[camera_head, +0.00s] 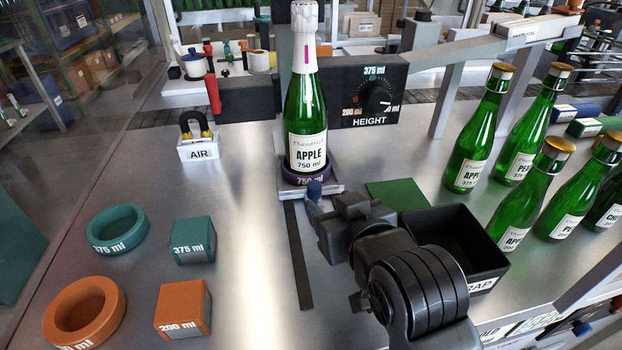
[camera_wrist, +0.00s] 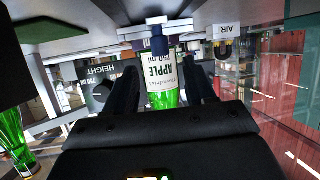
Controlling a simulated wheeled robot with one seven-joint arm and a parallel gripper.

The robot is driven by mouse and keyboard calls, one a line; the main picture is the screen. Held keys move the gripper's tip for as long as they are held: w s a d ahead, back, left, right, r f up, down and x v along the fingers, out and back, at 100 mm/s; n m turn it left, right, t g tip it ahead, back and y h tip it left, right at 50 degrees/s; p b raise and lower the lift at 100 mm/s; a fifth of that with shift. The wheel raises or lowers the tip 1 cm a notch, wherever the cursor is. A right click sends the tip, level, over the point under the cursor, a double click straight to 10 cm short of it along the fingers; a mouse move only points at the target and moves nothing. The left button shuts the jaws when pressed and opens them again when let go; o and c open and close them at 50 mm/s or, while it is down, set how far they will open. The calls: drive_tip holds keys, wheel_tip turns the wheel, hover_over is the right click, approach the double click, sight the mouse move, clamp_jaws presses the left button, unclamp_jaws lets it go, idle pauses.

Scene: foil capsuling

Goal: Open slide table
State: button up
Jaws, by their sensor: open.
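The slide table (camera_head: 330,190) is a metal plate at the back end of a dark slot (camera_head: 299,262) in the bench. A blue knob (camera_head: 314,189) stands at its front edge. On it, a green apple bottle (camera_head: 305,100) with a white foil top stands upright in a purple 750 ml ring (camera_head: 290,178). My gripper (camera_head: 330,222) is open, close to the knob at the front. In the wrist view, which is upside down, the blue knob (camera_wrist: 159,40) shows between the fingers of my gripper (camera_wrist: 160,68), before the bottle label. Contact with the knob cannot be told.
A black height dial (camera_head: 379,97) stands behind the bottle, and an AIR padlock block (camera_head: 198,149) to its left. Teal (camera_head: 117,230) and orange (camera_head: 84,310) rings lie front left. A black scrap bin (camera_head: 462,240) and several green bottles (camera_head: 478,130) stand right.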

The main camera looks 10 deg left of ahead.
sight(317, 192)
drive_tip(key=p+x, duration=0.1)
drive_tip(key=x, duration=0.6)
drive_tip(key=shift+w+f, duration=0.15)
drive_tip(key=shift+w, duration=0.1)
clamp_jaws()
idle(0.3)
